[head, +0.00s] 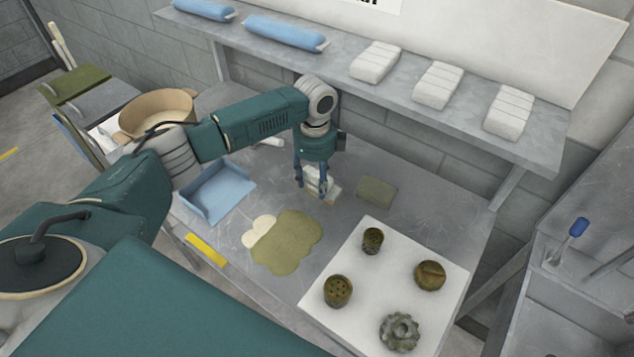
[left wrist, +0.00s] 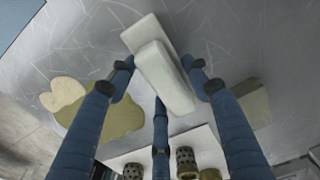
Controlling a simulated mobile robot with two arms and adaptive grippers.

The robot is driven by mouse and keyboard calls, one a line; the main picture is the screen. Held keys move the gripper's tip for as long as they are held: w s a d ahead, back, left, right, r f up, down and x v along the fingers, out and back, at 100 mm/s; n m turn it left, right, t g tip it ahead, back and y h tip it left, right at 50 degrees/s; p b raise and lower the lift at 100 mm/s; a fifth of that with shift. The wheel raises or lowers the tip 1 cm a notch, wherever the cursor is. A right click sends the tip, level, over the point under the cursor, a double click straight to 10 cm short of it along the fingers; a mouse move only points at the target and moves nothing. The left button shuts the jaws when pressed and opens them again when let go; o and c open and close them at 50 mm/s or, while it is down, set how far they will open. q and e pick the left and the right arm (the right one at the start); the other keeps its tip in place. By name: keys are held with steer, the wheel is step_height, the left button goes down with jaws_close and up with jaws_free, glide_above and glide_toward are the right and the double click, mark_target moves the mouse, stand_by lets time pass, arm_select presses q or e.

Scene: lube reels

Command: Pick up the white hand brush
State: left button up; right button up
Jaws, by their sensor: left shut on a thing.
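The white hand brush (head: 318,181) is at the middle of the metal table, under my left gripper (head: 312,190). In the left wrist view the white hand brush (left wrist: 163,75) appears as a pale block between the blue fingers of my left gripper (left wrist: 160,78). The fingers are closed on its sides. I cannot tell whether it touches the table. My right gripper is out of view.
A greenish spill (head: 290,245) and an olive block (head: 376,191) lie near the brush. A blue tray (head: 217,194) is to the left. A white mat (head: 385,285) holds several dirty metal parts at the front right. A shelf (head: 440,115) overhangs the back.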

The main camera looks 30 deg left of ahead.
mark_target(312, 187)
arm_select(q)
steer(key=shift+r, duration=0.15)
steer(key=shift+r+b, duration=0.25)
steer(key=shift+b, duration=0.05)
step_height(312, 187, up, 2)
steer(key=shift+w+r+b, duration=0.1)
steer(key=shift+b, duration=0.55)
steer(key=shift+s+a+r, duration=0.1)
steer(key=shift+s+a, duration=0.05)
steer(key=shift+s, duration=0.55)
steer(key=s+b, duration=0.1)
steer(key=s, duration=0.4)
steer(key=s+a+b, duration=0.1)
steer(key=s, duration=0.4)
steer(key=s+a+b, duration=0.1)
steer(key=s, duration=0.4)
steer(key=shift+s+a+r+b, duration=0.1)
steer(key=shift+s+b, duration=0.15)
steer(key=shift+b, duration=0.15)
steer(key=shift+s, duration=0.6)
